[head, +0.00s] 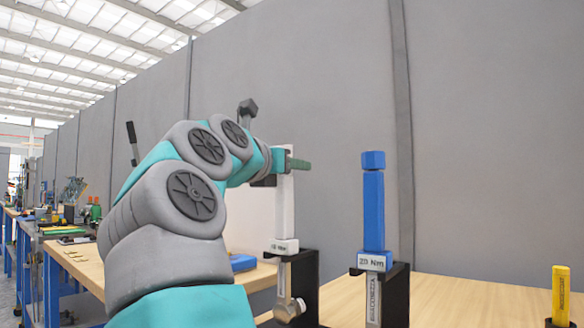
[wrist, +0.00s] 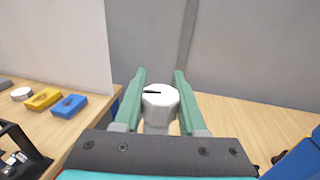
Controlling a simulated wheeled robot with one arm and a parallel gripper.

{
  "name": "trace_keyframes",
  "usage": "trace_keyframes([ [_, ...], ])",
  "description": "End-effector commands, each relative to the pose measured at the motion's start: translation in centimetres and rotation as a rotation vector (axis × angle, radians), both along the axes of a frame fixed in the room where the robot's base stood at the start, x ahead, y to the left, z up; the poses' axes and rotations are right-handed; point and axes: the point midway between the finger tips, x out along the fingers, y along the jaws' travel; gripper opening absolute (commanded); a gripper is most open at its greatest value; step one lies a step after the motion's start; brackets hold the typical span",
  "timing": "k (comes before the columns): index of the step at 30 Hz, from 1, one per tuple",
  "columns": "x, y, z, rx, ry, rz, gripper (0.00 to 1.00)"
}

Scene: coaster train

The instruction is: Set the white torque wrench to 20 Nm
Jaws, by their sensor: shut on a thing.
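The white torque wrench (head: 284,208) stands upright in a black holder (head: 305,280), with a small label on its lower part that is too small to read surely. Its round white end knob (wrist: 160,97) shows in the wrist view, with a black line on its top pointing left. My gripper (head: 290,163) is at the top of this wrench. Its green fingers (wrist: 160,85) are on either side of the knob and shut on it. In the head view my gripper hides part of the knob.
A blue torque wrench (head: 373,210) labelled 20 Nm stands in a black holder (head: 396,292) to the right. A yellow tool (head: 560,295) stands farther right. Yellow (wrist: 43,99) and blue (wrist: 69,106) blocks lie on the left bench. Bare wooden tabletop (head: 450,300) lies between the holders.

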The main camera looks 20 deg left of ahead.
Motion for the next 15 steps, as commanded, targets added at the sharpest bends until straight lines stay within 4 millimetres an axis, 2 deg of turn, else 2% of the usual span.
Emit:
trace_keyframes([
  [15, 0.03, 0.32, -0.10, 0.000, 0.001, 0.153, 0.00],
])
